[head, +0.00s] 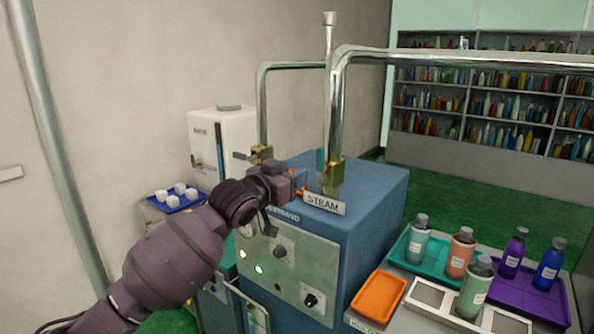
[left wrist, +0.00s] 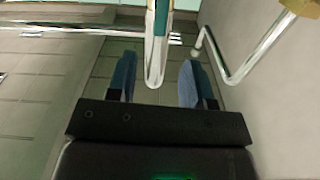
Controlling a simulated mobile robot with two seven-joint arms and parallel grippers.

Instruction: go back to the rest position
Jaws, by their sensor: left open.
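My left gripper (head: 288,184) is over the front top edge of the blue steam machine (head: 375,200), beside the STEAM sign (head: 325,204). In the left wrist view its two fingers (left wrist: 158,80) stand apart. A bent metal pipe with a teal part (left wrist: 158,45) shows between and beyond the fingers; I cannot tell whether they touch it. In the head view the gripper's fingertips are partly hidden by its own body. My right gripper is not in view.
Tall metal pipes (head: 337,110) rise close to the gripper. A white tank (head: 222,140) and a blue tray with white cups (head: 180,208) stand behind left. Several bottles stand on trays at right, near an orange tray (head: 379,296). Shelves (head: 480,140) line the back.

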